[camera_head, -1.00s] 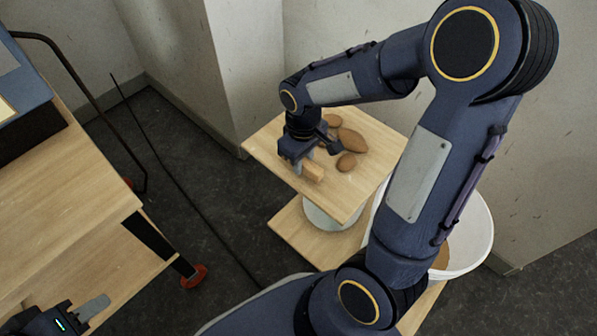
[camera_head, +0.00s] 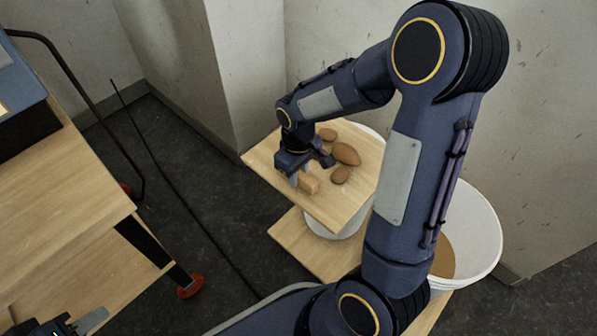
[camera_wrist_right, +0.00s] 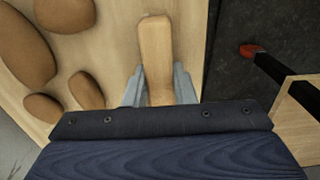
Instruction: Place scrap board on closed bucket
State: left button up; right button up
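The scrap board (camera_head: 330,208) is a square light wood board with several brown potato-shaped lumps (camera_head: 345,154) and a small wooden block handle (camera_head: 309,184) on it. My right gripper (camera_head: 302,180) is over the board at this handle. In the right wrist view the handle (camera_wrist_right: 156,50) stands between the two grey fingers, which appear closed on its sides. A white bucket (camera_head: 345,234) shows below the board and its rim behind it. The board hides the lid and any contact. My left gripper (camera_head: 92,320) is at the lower left, mostly cut off.
A wooden platform (camera_head: 290,250) lies under the bucket. An open white bucket (camera_head: 482,230) with brown contents stands at right, partly behind my right arm. A wooden table (camera_head: 60,210) with a red-footed leg (camera_head: 190,286) is at left. Walls stand close behind.

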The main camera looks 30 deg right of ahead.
jog(key=o, duration=0.4)
jog(key=shift+o, duration=0.2)
notch_tip(320, 180, up, 11)
jog(key=p, duration=0.5)
jog(key=s+a+r+m+t+y, duration=0.2)
jog(key=s+r, duration=0.2)
jog(key=s, duration=0.4)
jog(key=s+a+r+m+t+y, duration=0.1)
jog(key=s+a+r+m+t, duration=0.2)
jog(key=s, duration=0.5)
jog(key=shift+s+a+r+t+y+p, duration=0.15)
jog(key=shift+r+t+y+p, duration=0.2)
jog(key=shift+r, duration=0.2)
jog(key=shift+r, duration=0.15)
